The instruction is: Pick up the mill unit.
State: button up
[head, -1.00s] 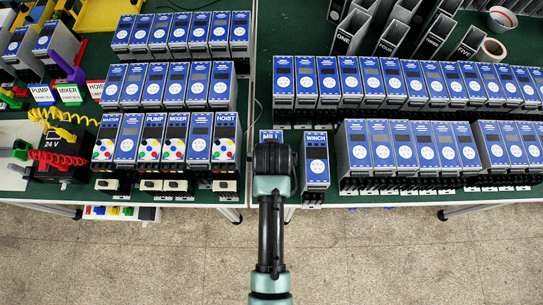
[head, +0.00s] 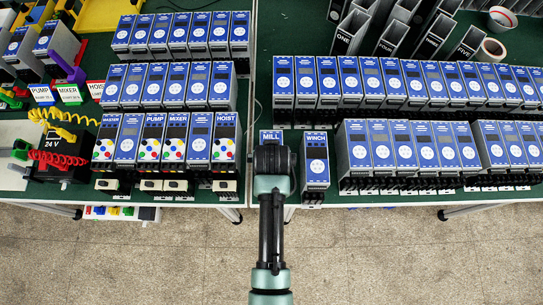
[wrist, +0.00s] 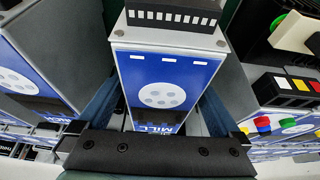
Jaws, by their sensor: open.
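The mill unit is a grey box with a blue front, a round white keypad and a MILL label. In the head view its labelled end (head: 270,136) shows just beyond my arm, which hides the rest. In the wrist view the mill unit (wrist: 165,75) stands between the two fingers of my gripper (wrist: 161,97), one finger along each side. My gripper is open around it. Whether either finger touches the unit I cannot tell. In the head view my own wrist covers the fingers.
The winch unit (head: 316,160) stands close on the right of the mill unit. The hoist unit (head: 225,140) stands to the left, beyond a gap between the tables. Rows of similar blue-fronted units (head: 380,80) fill the back. The floor (head: 400,260) in front is clear.

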grip_shut()
jog(key=shift+r, duration=0.1)
dwell(0.4)
